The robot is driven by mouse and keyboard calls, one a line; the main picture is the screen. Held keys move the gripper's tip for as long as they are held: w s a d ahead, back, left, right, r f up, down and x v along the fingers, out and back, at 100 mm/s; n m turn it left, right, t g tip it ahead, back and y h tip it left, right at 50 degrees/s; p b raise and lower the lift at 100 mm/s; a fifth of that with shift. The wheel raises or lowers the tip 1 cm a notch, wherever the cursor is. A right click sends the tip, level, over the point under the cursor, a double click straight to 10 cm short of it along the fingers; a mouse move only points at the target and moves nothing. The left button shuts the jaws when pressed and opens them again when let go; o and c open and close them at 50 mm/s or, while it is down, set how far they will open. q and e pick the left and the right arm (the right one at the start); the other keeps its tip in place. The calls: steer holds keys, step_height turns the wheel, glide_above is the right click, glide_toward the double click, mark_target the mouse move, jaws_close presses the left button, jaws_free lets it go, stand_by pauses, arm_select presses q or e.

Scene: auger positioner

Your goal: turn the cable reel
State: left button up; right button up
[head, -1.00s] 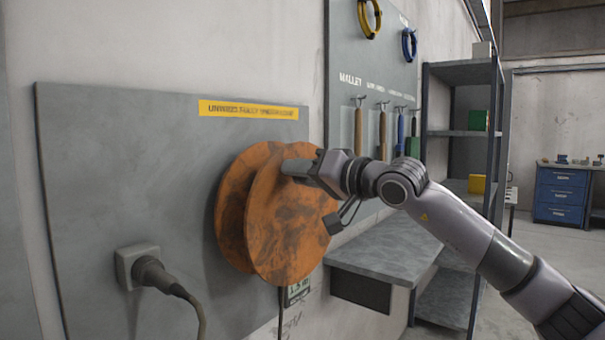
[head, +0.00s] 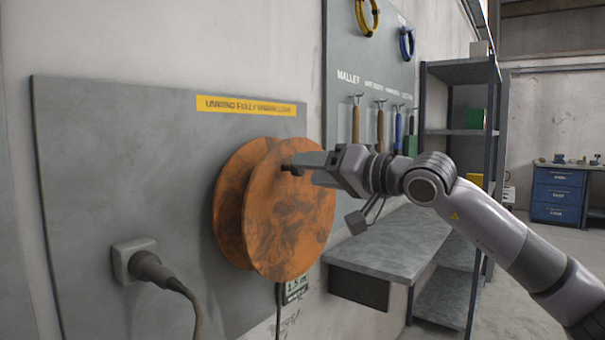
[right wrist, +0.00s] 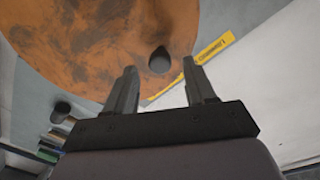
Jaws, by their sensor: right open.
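The orange cable reel (head: 275,225) is mounted on a grey wall panel, with dark smudges on its round front face. A short dark knob (head: 290,169) sticks out of the upper part of that face. My right gripper (head: 303,166) is open at the knob, coming from the right. In the right wrist view the knob (right wrist: 160,60) appears between the two fingertips and a little beyond them, with space on both sides. The reel (right wrist: 100,45) fills the upper left there. My left gripper is not in view.
A plug with a cable (head: 148,265) sits in a socket at the panel's lower left. A yellow label (head: 245,106) is above the reel. A grey bench (head: 390,245) stands right of the reel, below hanging tools (head: 380,125). A shelf rack (head: 460,130) is beyond.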

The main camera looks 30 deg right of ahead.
steer(key=v, duration=0.3)
steer(key=shift+a, duration=0.1)
stand_by(0.4)
